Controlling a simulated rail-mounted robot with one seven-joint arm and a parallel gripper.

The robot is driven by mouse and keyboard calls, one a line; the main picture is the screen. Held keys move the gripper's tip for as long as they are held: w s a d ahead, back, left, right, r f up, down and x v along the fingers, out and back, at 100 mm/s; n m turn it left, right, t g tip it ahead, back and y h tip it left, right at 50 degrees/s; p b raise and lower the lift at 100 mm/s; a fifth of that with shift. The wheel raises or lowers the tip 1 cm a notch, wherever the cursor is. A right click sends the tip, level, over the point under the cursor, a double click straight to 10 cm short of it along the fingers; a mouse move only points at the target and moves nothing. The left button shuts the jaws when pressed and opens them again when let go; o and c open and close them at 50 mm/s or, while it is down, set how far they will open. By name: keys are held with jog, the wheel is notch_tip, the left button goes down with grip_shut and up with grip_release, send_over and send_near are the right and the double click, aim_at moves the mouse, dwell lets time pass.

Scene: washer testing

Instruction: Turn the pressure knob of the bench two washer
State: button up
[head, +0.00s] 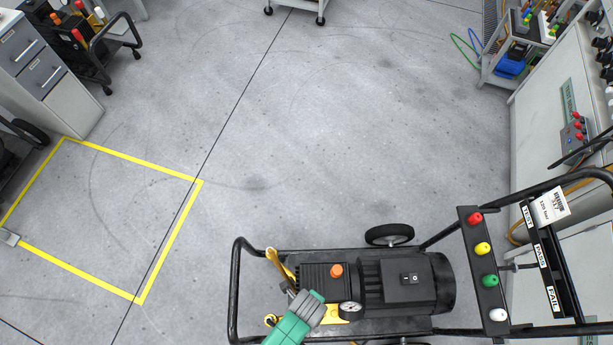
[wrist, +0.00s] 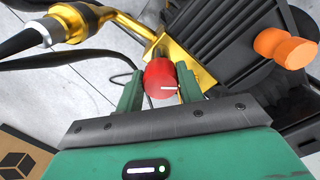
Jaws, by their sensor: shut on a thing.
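The bench two washer (head: 405,285) is a black-framed cart with a black motor and pump at the bottom of the head view. Its red pressure knob (wrist: 160,79), with a white mark pointing right, sits beside brass fittings in the wrist view. My green gripper (head: 306,301) reaches in at the washer's pump end in the head view and hides the knob there. In the wrist view my gripper (wrist: 159,84) has one finger on each side of the knob and is shut on it.
A brass pipe (wrist: 125,22) with a black hose runs close above the knob. An orange cap (wrist: 285,47) stands to the right. A small gauge (head: 349,311) is beside my gripper. A handle panel with coloured nozzles (head: 483,249) is at right. The floor beyond the washer is clear.

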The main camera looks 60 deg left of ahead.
jog(key=shift+r+n+p, duration=0.25)
jog(key=shift+n+p, duration=0.75)
jog(key=shift+n, duration=0.2)
jog(key=n+p, duration=0.2)
jog(key=n, duration=0.2)
jog(key=shift+d+f+n, duration=0.1)
jog(key=shift+n, duration=0.2)
jog(key=n+p, duration=0.2)
jog(key=n, duration=0.1)
jog(key=shift+s+n, duration=0.1)
jog(key=shift+n, duration=0.2)
jog(key=n+p, duration=0.1)
jog(key=n, duration=0.3)
jog(key=shift+d, duration=0.1)
jog(key=n+p, duration=0.1)
jog(key=n, duration=0.5)
jog(key=shift+d+f+n, duration=0.1)
jog(key=shift+n, duration=0.3)
jog(key=n, duration=0.6)
jog(key=shift+d+p, duration=0.1)
jog(key=shift+p, duration=0.3)
jog(key=shift+n, duration=0.5)
